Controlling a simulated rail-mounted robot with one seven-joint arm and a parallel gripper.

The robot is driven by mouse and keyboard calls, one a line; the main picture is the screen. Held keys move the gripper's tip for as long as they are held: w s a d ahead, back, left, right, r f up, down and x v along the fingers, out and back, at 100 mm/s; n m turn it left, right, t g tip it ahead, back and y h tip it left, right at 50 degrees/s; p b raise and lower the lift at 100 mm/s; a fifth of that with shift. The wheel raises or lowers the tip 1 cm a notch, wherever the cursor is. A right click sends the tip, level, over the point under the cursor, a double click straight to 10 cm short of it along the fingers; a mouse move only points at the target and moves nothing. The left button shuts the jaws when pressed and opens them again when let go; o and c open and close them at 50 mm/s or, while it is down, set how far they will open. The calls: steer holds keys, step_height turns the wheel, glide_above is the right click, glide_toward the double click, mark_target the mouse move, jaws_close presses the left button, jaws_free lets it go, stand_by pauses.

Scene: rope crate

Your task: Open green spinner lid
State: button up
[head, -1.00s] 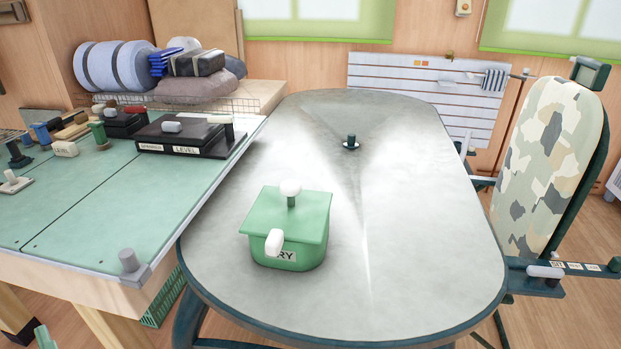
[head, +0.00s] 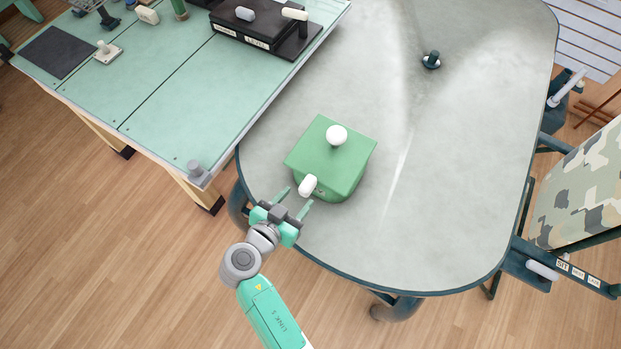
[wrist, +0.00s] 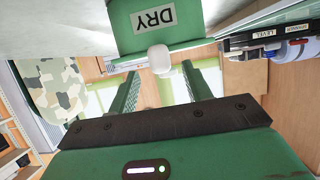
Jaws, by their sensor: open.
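The green spinner box (head: 345,192) stands on the grey oval table near its front left edge. Its flat green lid (head: 318,155) is down, with a white round knob (head: 336,135) on top and a white handle (head: 308,186) at the front edge. My gripper (head: 296,198) is open and empty just in front of the handle, its fingers pointing at the box. In the wrist view, upside down, the white handle (wrist: 159,60) sits between or just beyond the fingertips (wrist: 160,72), with the DRY label (wrist: 153,18) above; contact cannot be told.
A green-topped bench (head: 175,95) with a black case (head: 255,28) stands at left. A camouflage board (head: 578,190) is at right.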

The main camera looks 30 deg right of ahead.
mark_target(302, 192)
steer(key=x, duration=0.6)
steer(key=shift+r, duration=0.15)
jaws_close()
steer(key=shift+r, duration=0.1)
